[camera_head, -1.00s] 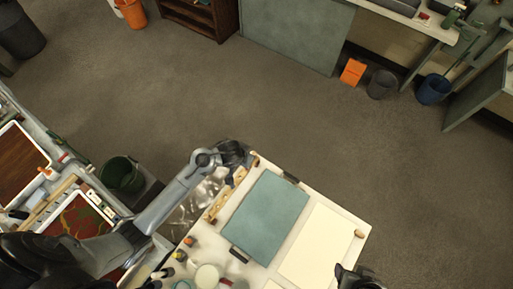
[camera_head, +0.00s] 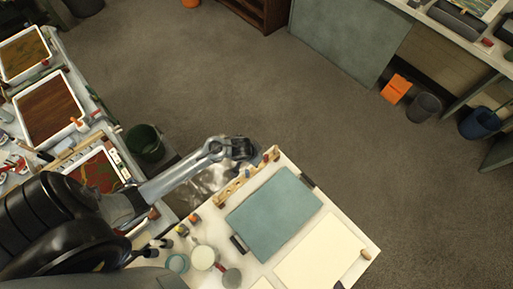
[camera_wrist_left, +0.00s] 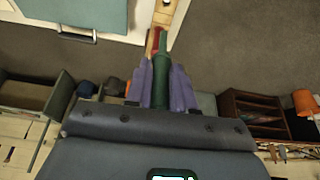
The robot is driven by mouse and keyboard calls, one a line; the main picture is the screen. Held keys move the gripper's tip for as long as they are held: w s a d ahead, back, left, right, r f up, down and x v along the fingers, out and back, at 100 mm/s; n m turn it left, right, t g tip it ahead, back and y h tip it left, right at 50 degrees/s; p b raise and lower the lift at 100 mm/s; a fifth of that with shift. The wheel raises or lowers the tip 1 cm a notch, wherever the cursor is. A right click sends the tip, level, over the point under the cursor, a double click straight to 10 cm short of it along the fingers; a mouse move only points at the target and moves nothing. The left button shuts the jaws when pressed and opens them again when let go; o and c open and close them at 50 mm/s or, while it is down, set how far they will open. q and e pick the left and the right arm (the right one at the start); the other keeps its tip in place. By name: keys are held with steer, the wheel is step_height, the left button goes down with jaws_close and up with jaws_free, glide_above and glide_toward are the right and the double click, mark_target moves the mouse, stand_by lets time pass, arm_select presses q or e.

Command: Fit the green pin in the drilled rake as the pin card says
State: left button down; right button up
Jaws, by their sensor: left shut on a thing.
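My left gripper (camera_head: 246,148) is beside the far end of the drilled rake (camera_head: 235,186), a pale wooden bar along the left edge of the work table. In the left wrist view, its purple fingers (camera_wrist_left: 161,82) are shut on the green pin (camera_wrist_left: 161,66), which points away from the gripper. The rake (camera_wrist_left: 167,12) lies beyond the pin tip there, with a red piece (camera_wrist_left: 154,42) at its near end. The tip overlaps this end in the picture; I cannot tell whether they touch. I cannot make out the pin card. My right gripper is not clearly visible.
The work table holds a teal board (camera_head: 272,214), a cream sheet (camera_head: 322,252), and cups and small jars at its near left. Marbling trays (camera_head: 50,72) stand at the left. A dark green bucket (camera_head: 145,143) stands between. The floor beyond is open.

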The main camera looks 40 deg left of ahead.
arm_select(q)
steer(key=shift+f+b, duration=0.45)
steer(key=shift+f, duration=0.15)
steer(key=shift+f+b, duration=0.5)
steer(key=shift+f, duration=0.25)
steer(key=shift+f+b, duration=0.95)
steer(key=shift+f, duration=0.55)
steer(key=shift+p, duration=0.35)
steer(key=shift+p, duration=0.3)
steer(key=shift+p, duration=0.4)
